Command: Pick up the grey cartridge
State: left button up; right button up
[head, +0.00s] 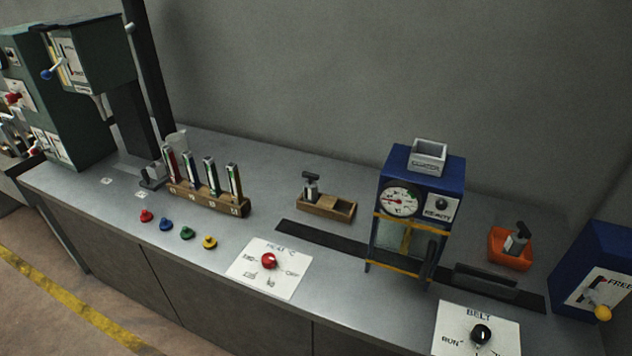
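A small grey block with a dark T-shaped handle (311,189) stands upright in the left part of a wooden tray (327,209) in the middle of the bench. A similar grey piece with a dark handle (516,241) sits tilted in an orange tray (497,256) at the right. I cannot tell for certain which of these is the grey cartridge. Neither of my grippers shows in the head view.
A blue machine (451,191) with a dial stands over a dark belt (330,242). Red, blue, green and yellow knobs (187,233) line the front left. A heat-knob panel (269,268), a belt-knob panel (476,333) and a blue box (598,262) are nearby. A green machine (88,60) stands far left.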

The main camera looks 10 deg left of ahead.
aim_at(311, 187)
jog(key=j+z, duration=0.2)
jog(key=z, duration=0.45)
jog(key=j+z, duration=0.3)
jog(key=j, duration=0.2)
jog(key=j+z, duration=0.3)
jog(key=j, duration=0.25)
jog(key=k+l, duration=0.05)
